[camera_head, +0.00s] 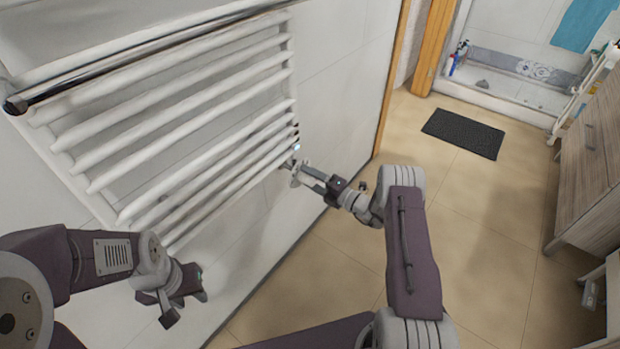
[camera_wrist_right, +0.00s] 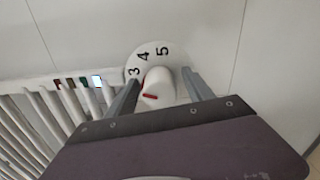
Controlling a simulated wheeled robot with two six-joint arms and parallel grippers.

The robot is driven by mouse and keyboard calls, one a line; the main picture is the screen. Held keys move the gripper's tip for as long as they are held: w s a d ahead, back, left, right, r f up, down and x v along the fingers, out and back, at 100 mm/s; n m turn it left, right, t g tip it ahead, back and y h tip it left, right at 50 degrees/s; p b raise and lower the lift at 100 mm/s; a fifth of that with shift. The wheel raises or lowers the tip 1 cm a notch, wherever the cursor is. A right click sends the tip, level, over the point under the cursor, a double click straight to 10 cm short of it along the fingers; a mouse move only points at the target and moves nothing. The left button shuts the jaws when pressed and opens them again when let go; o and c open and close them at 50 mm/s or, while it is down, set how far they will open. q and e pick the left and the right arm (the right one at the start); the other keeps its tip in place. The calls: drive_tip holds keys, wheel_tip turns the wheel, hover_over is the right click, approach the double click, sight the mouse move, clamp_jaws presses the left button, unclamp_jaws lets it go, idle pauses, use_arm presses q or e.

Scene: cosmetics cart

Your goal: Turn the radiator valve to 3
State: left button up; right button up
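The radiator valve shows in the right wrist view as a white round dial (camera_wrist_right: 172,53) with the black numbers 3, 4 and 5 on its face. A white knob (camera_wrist_right: 159,82) stands out from its middle, with a red mark on it below the 3. My right gripper (camera_wrist_right: 162,92) is open, with one grey finger on each side of the knob and gaps between. In the head view my right gripper (camera_head: 303,175) is at the lower right end of the white radiator (camera_head: 185,125). My left gripper (camera_head: 182,297) hangs below the radiator's lower left; its finger opening is unclear.
The radiator's white bars stand close to the right gripper's left. The tiled wall is right behind the valve. A dark mat (camera_head: 463,133) lies on the open beige floor (camera_head: 480,240), and a wooden cabinet (camera_head: 590,165) stands at the far right.

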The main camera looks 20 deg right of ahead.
sight(316, 181)
drive_tip(key=p+v, duration=0.2)
drive_tip(key=v, duration=0.6)
drive_tip(key=shift+s+d+r+p, duration=0.1)
drive_tip(key=shift+s+d+p, duration=0.05)
drive_tip(key=shift+p, duration=0.15)
drive_tip(key=shift+s+d, duration=0.2)
drive_tip(key=shift+s, duration=0.1)
